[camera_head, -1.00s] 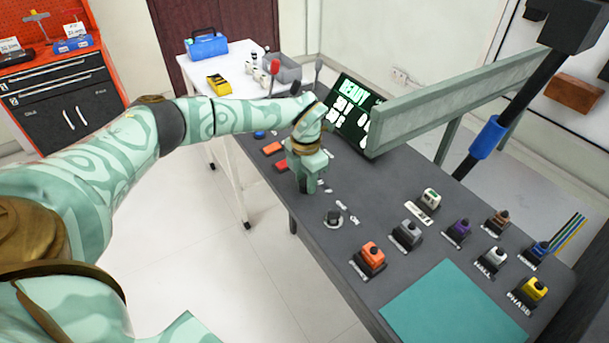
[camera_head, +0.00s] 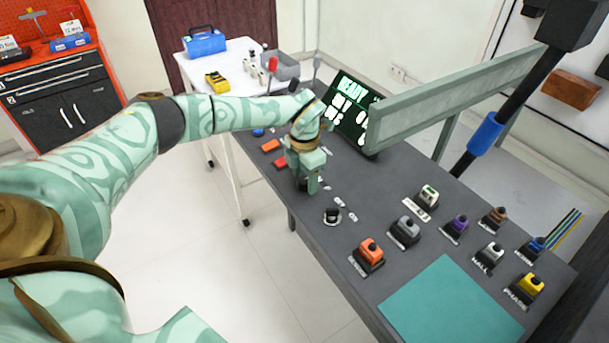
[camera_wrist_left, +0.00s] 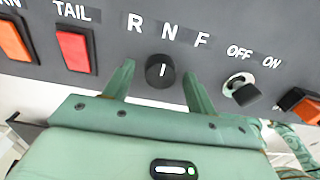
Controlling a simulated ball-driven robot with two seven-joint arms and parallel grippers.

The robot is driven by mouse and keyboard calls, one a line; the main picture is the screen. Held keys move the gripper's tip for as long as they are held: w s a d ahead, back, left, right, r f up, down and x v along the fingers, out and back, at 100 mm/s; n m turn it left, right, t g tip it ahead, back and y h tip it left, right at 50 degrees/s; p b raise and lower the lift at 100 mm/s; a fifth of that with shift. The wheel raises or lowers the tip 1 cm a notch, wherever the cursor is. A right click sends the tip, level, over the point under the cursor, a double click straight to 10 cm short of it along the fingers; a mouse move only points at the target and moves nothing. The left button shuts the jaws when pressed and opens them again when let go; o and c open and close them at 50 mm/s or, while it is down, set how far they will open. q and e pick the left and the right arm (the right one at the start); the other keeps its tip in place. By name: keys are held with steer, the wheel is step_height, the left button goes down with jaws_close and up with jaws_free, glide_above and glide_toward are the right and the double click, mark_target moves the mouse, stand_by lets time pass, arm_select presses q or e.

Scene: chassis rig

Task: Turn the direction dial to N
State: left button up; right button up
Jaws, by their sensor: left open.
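The direction dial (camera_wrist_left: 160,70) is a round black knob with a short white line, on the dark panel below the letters R, N and F (camera_wrist_left: 168,32). The line looks nearly upright in the left wrist view, roughly towards the N. My left gripper (camera_wrist_left: 158,80) is open, with one finger on each side of the knob; I cannot tell whether they touch it. In the head view my left gripper (camera_head: 307,186) points down at the bench and hides the dial. My right gripper is not in view.
An OFF/ON switch (camera_wrist_left: 241,88) sits right of the dial, and a red TAIL button (camera_wrist_left: 74,47) left of it. Several coloured switches (camera_head: 369,252) stand nearer on the bench. A lit screen (camera_head: 348,108) and a pale green beam (camera_head: 450,85) rise behind the gripper.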

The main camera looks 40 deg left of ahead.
mark_target(304, 179)
arm_select(q)
step_height(304, 179, up, 16)
steer(key=p, duration=0.4)
steer(key=shift+r, duration=0.15)
